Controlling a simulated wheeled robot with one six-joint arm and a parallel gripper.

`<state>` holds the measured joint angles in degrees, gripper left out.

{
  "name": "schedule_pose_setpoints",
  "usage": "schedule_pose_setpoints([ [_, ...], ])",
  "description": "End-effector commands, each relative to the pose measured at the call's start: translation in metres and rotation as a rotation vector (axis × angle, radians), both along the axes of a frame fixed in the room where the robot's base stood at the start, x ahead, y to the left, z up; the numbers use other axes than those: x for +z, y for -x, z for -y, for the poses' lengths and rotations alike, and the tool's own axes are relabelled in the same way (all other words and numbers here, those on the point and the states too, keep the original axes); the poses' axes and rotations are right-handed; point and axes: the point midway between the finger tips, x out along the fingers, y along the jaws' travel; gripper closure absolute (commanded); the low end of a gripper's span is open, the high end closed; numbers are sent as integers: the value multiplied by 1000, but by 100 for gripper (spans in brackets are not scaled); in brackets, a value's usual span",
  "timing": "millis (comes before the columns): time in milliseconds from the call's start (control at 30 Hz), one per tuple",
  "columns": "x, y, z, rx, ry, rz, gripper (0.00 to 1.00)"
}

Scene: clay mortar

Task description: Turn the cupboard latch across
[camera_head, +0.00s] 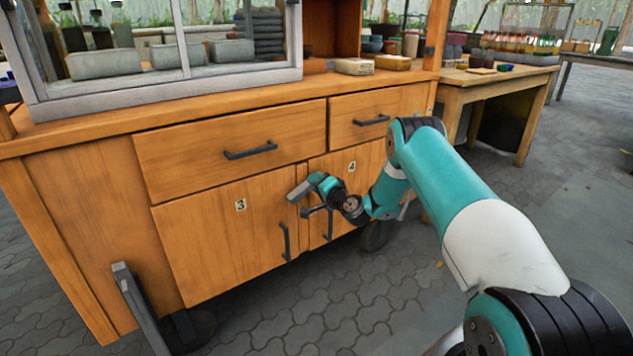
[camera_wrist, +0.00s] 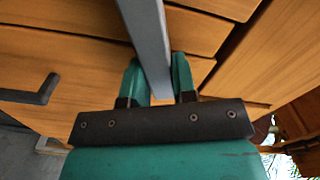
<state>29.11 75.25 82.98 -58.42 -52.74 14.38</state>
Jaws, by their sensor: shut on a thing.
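The cupboard latch (camera_head: 299,192) is a grey bar at the upper part of the seam between the doors marked 3 (camera_head: 215,240) and 4 (camera_head: 345,195). My gripper (camera_head: 316,184) is at the latch, and the bar's grey end sticks out to its left. In the wrist view the latch (camera_wrist: 146,35) runs down between the two teal fingers of my gripper (camera_wrist: 158,80), which are shut on it. The gripper hides part of the bar and its pivot, so I cannot tell whether it lies fully across both doors.
Dark door handles (camera_head: 286,243) hang just below the latch. Two drawers with dark handles (camera_head: 250,150) are above. A glass-fronted case (camera_head: 180,90) stands on the cupboard top. A wooden table (camera_head: 500,80) is at the right, with paved floor (camera_head: 400,300) in front.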

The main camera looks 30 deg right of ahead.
Motion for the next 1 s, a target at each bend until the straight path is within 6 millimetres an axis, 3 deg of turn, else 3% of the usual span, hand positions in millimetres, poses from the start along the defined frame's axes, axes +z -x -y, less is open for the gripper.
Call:
schedule_pose_setpoints([
  [500,-13,1,4,-3,-352,-15,98],
  [1000,-15,1,4,-3,-427,-17,98],
])
